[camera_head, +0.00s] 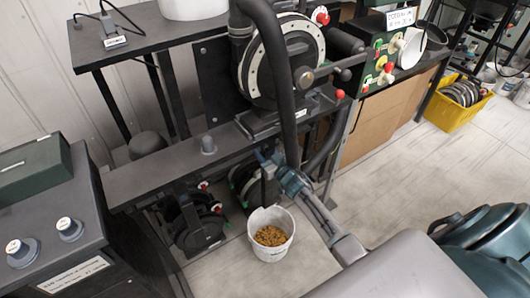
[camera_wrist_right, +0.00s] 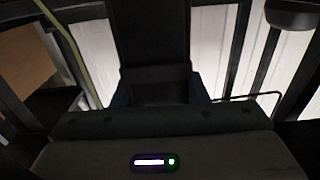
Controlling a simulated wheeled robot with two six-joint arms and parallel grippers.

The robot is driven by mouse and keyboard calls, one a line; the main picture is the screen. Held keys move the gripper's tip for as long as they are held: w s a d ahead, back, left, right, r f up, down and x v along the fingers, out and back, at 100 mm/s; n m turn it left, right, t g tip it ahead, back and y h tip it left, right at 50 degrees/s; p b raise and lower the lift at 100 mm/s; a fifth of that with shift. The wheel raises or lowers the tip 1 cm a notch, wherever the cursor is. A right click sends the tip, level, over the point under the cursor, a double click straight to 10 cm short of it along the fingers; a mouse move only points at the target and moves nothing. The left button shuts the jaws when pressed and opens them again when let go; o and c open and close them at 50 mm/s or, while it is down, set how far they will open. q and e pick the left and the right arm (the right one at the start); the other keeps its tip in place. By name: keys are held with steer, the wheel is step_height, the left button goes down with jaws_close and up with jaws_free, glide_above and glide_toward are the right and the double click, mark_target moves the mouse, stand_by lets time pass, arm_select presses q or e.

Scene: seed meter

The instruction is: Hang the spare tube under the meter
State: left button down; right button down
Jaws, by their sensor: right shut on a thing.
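The meter (camera_head: 281,62), a black disc housing with a pale ring, stands on the dark bench frame in the head view. My right gripper (camera_head: 268,163) is below it, reaching in from the lower right. It is shut on a dark piece (camera_head: 269,188), which seems to be the spare tube, held just above the white bucket. In the right wrist view a dark blocky piece (camera_wrist_right: 155,82) fills the space between the fingers. Its top end and any contact with the meter are hidden or too dark to tell. My left gripper is not in view.
A white bucket (camera_head: 271,249) of yellow-brown grain stands on the floor below. A thick black hose (camera_head: 278,85) hangs in front of the meter. Dark discs (camera_head: 200,229) on a low stand are left of the bucket. A yellow crate (camera_head: 455,110) stands far right; floor between is clear.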

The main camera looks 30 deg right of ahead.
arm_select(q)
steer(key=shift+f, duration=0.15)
arm_select(e)
steer(key=shift+f, duration=0.15)
steer(key=c, duration=0.8)
jaws_free()
steer(key=shift+o, duration=0.2)
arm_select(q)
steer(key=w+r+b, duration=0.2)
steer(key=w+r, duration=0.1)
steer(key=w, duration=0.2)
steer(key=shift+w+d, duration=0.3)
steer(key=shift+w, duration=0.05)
arm_select(e)
steer(key=s, duration=1)
steer(key=shift+s+d, duration=0.4)
